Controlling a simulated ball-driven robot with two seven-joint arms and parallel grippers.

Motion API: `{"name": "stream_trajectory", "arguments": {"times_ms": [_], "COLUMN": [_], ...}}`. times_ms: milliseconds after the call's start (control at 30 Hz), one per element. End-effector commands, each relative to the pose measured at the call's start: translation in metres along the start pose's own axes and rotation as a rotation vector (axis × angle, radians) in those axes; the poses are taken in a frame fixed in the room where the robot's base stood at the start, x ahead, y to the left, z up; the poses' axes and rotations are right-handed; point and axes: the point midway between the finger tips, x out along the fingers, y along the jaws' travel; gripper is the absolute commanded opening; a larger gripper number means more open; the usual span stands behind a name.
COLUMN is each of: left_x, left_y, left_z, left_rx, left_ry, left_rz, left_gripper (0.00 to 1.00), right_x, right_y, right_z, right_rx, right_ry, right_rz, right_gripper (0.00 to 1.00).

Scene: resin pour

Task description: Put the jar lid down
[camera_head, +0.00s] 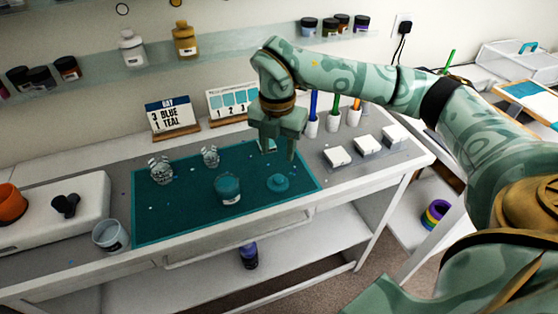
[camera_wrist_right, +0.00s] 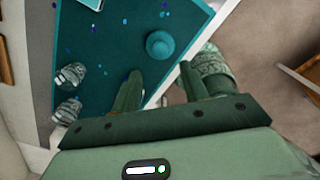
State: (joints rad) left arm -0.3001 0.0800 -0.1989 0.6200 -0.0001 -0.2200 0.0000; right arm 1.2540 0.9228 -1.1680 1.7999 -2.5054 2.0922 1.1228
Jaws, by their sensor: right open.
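The teal jar lid (camera_head: 278,183), a round disc with a knob, lies on the dark teal mat (camera_head: 170,215). The lid also shows in the wrist view (camera_wrist_right: 160,44), beyond my fingertips and clear of them. A teal jar (camera_head: 228,189) with a pale label stands on the mat to the left of the lid. My right gripper (camera_head: 277,154) is open and empty, above the mat and behind the lid in the head view. Its two spread fingers also show in the wrist view (camera_wrist_right: 160,75). My left gripper is not in view.
Two clear glass pieces (camera_head: 161,171) (camera_head: 210,156) stand at the mat's back left. A clear cup (camera_head: 110,236) is at the front left. White blocks (camera_head: 337,157) and pen holders (camera_head: 311,127) stand to the right. Two sign cards (camera_head: 171,116) (camera_head: 232,101) stand behind the mat.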

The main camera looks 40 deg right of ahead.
Motion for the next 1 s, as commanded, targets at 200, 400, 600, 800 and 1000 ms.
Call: {"name": "stream_trajectory", "arguments": {"times_ms": [200,400,600,800,1000], "left_x": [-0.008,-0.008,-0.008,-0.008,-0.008], "left_y": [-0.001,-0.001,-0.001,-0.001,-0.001], "left_z": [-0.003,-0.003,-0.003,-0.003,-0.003], "left_rx": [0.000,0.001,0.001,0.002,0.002], "left_ry": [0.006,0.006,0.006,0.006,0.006], "left_rz": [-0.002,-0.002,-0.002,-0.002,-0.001], "left_gripper": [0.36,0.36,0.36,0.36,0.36], "right_x": [-0.032,-0.035,-0.035,-0.034,-0.009], "right_y": [0.000,0.000,0.000,0.000,0.025], "right_z": [0.000,0.000,0.000,-0.001,-0.056], "right_rx": [0.000,0.000,0.000,-0.003,-0.260], "right_ry": [-0.001,0.001,0.001,0.002,0.146], "right_rz": [0.000,-0.002,-0.002,0.000,0.129], "right_gripper": [0.44,0.44,0.44,0.44,0.44]}}
